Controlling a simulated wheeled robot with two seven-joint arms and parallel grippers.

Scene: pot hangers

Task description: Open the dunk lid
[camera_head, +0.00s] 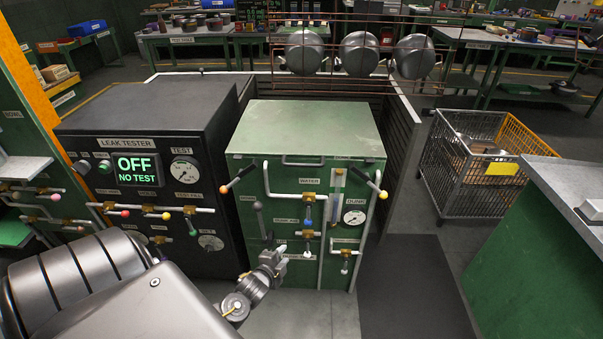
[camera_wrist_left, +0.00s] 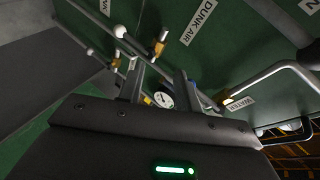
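The dunk tank is a green cabinet whose flat green lid (camera_head: 305,128) lies shut across its top. A thin bar handle (camera_head: 303,161) runs along the lid's front edge. My left gripper (camera_head: 278,257) is low in front of the cabinet's face, below the handle and apart from it. In the left wrist view my left gripper (camera_wrist_left: 156,88) has its two fingers spread with nothing between them. The dunk gauge (camera_head: 354,217) shows between them in that view (camera_wrist_left: 161,99). My right gripper is not in view.
Pipes and valve levers stick out from the cabinet's front, including a yellow-tipped lever (camera_head: 372,187) and an orange-tipped one (camera_head: 236,180). A black leak tester (camera_head: 140,170) stands left. Three round pots (camera_head: 359,52) hang behind. A wire cart (camera_head: 470,165) stands right.

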